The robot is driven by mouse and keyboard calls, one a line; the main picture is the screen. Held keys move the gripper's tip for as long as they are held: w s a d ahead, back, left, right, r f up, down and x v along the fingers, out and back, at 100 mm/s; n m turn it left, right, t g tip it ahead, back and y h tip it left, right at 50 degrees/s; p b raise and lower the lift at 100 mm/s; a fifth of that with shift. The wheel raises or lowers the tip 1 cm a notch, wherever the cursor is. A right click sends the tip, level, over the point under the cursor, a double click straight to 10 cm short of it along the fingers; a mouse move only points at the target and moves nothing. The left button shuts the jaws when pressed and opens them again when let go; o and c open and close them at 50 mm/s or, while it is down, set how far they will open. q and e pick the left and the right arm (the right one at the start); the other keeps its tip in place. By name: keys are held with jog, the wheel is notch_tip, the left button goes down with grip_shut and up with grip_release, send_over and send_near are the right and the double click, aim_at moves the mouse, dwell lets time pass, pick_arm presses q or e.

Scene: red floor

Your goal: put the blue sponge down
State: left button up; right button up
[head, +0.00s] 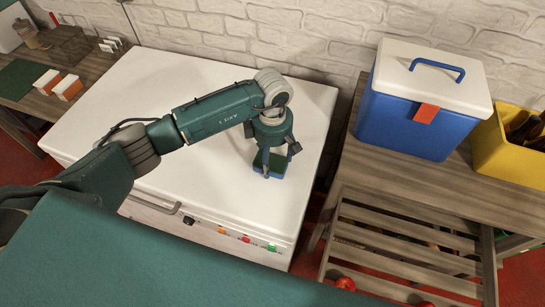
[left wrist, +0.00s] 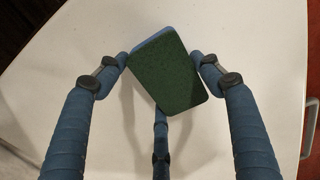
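The blue sponge (head: 269,163) is a small block with a dark green top face and blue sides, at the fingertips of my left gripper (head: 274,158). In the left wrist view the sponge (left wrist: 168,70) lies tilted between the fingers of the gripper (left wrist: 160,62), which close in on it from both sides and from below; they appear to touch it. Beneath it is the white top of a chest freezer (head: 120,90). Whether the sponge rests on the lid or hangs just above it I cannot tell. My right gripper is out of view.
The lid around the sponge is clear. To the right, a wooden table (head: 375,180) bears a blue and white cooler box (head: 420,115) and a yellow bin (head: 500,160), with a slatted shelf (head: 400,240) below. A wooden table (head: 75,75) stands left; a brick wall is behind.

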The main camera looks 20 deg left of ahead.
aim_at(272, 158)
pick_arm(q)
jog(key=shift+o, duration=1.2)
jog(key=shift+r, duration=0.45)
notch_tip(272, 158, up, 12)
jog(key=b, duration=0.4)
jog(key=shift+f, duration=0.25)
jog(key=shift+s+f, duration=0.1)
